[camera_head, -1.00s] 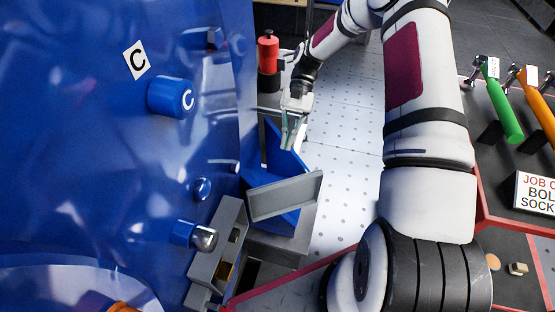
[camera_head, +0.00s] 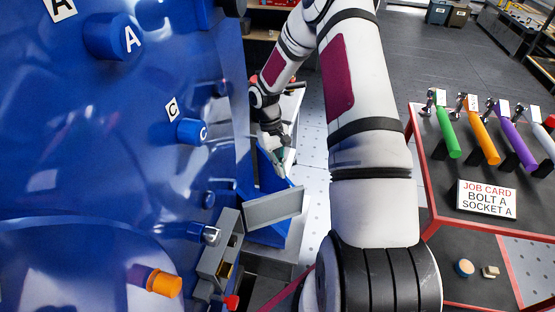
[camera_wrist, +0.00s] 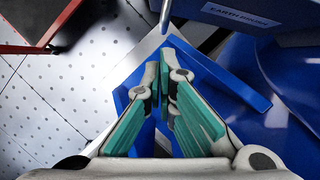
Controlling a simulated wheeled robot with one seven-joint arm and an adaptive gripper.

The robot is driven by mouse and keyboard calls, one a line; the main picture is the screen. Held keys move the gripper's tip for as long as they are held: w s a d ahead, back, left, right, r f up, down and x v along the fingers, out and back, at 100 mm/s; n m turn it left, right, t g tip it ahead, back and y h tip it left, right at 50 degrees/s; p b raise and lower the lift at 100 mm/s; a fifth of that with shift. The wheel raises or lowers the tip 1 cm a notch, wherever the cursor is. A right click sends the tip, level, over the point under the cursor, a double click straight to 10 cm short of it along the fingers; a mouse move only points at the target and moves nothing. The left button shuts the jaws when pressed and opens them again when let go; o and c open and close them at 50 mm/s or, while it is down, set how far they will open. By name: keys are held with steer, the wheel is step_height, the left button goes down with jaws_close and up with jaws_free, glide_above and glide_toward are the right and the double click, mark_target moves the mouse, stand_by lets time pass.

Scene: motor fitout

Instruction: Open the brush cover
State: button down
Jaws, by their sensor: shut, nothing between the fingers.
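A grey flat panel (camera_head: 273,207), which looks like the brush cover, stands out at an angle from the grey box (camera_head: 212,262) on the side of the blue motor (camera_head: 95,150). I cannot tell for certain how it is hinged. My gripper (camera_head: 281,160) is beyond the panel, over an angular blue part (camera_head: 270,180). In the wrist view my gripper (camera_wrist: 167,75) has its teal-padded fingers together, with nothing between them. The blue part (camera_wrist: 215,75) lies behind the fingertips there; contact cannot be told.
Blue knobs marked A (camera_head: 113,37) and C (camera_head: 191,131) and an orange knob (camera_head: 164,283) stick out of the motor. A red-edged bench (camera_head: 440,205) at right holds coloured-handled tools and a job card (camera_head: 487,198). Perforated pale floor (camera_head: 314,190) lies between.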

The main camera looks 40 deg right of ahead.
steer(key=shift+x, duration=2.2)
steer(key=shift+s+d, duration=0.1)
steer(key=shift+d, duration=0.05)
steer(key=shift+s+d+m+y+p, duration=0.1)
steer(key=shift+s+m+y+p, duration=0.3)
steer(key=shift+s+m, duration=0.65)
steer(key=shift+s+d+m+y+p, duration=0.15)
steer(key=shift+s+m+p, duration=0.45)
steer(key=shift+s, duration=0.8)
